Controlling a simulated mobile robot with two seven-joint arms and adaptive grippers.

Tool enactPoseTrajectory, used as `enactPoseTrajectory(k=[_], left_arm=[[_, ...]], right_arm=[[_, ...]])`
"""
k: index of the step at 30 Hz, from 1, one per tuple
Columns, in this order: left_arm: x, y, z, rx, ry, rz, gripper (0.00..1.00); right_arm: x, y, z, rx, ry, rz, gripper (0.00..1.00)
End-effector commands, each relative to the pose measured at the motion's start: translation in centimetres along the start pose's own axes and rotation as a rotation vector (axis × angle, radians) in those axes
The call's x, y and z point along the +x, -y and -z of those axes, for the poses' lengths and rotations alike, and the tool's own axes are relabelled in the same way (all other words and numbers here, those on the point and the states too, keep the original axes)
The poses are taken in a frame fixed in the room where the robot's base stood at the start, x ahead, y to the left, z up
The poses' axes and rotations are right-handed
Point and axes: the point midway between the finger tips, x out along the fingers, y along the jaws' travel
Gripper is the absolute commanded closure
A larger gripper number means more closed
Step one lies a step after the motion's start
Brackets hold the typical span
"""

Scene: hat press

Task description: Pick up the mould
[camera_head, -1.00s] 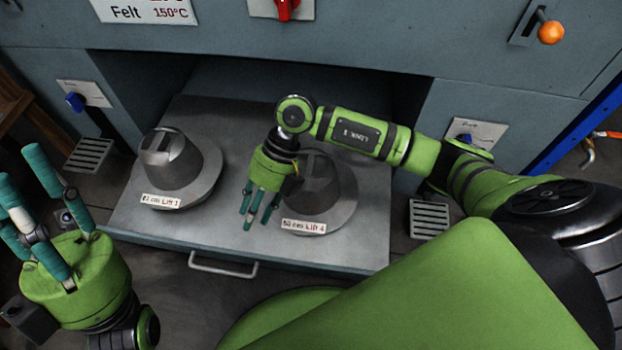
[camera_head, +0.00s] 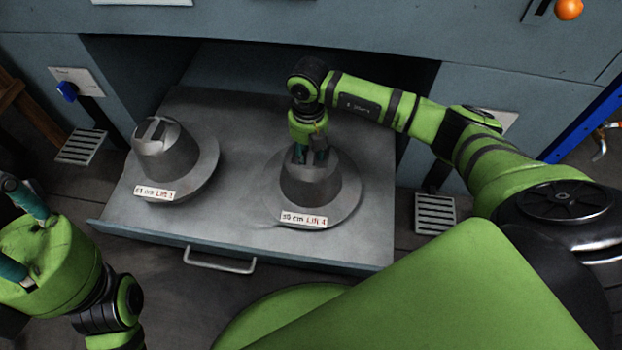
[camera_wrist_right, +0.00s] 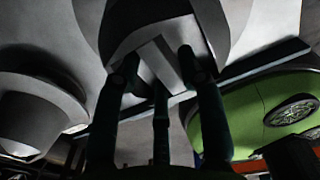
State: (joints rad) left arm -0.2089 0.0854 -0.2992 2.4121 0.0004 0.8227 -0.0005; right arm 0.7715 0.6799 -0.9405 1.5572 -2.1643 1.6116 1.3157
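Two grey hat-shaped moulds stand on the pulled-out metal tray (camera_head: 235,225). The left mould (camera_head: 178,160) and the right mould (camera_head: 310,190) each carry a white label in front and a slotted top with a bar. My right gripper (camera_head: 310,158) points down at the top of the right mould. In the right wrist view, its dark fingers (camera_wrist_right: 158,68) stand apart on either side of the bar (camera_wrist_right: 165,58); contact cannot be told. The right mould rests on the tray. My left gripper (camera_head: 22,235) is at the left edge, partly cut off, its visible fingers apart and empty.
The grey press housing (camera_head: 300,25) stands behind and above the tray opening. A handle (camera_head: 220,262) sits on the tray's front edge. Foot pedals (camera_head: 82,147) and (camera_head: 435,213) flank the tray. The tray between the moulds is bare.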

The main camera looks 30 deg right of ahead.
Motion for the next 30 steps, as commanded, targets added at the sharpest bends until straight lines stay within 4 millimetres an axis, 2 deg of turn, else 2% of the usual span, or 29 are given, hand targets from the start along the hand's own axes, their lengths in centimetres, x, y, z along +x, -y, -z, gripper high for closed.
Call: enactPoseTrajectory(k=[6, 8, 9, 21, 26, 30], left_arm=[[0.1, 0.0, 0.0, -0.001, 0.001, -0.001, 0.68], [0.1, 0.0, 0.0, -0.001, 0.001, -0.001, 0.68], [0.1, 0.0, 0.0, -0.001, 0.001, -0.001, 0.68], [0.3, 0.0, 0.0, -0.001, 0.000, -0.001, 0.68], [0.8, 0.0, 0.4, -0.002, -0.006, 0.003, 0.68], [-0.4, -0.1, 0.3, -0.007, 0.047, 0.013, 0.68]], right_arm=[[0.0, 0.0, 0.0, -0.001, 0.000, -0.001, 0.60], [0.0, 0.0, 0.0, -0.001, 0.000, -0.001, 0.84], [0.0, 0.0, 0.0, -0.001, 0.000, -0.001, 1.00], [-0.5, -0.2, -0.1, 0.000, 0.003, -0.007, 1.00], [-1.8, -0.2, -0.2, 0.000, 0.004, -0.008, 1.00], [-3.0, -0.2, -0.2, 0.001, 0.004, -0.008, 1.00]])
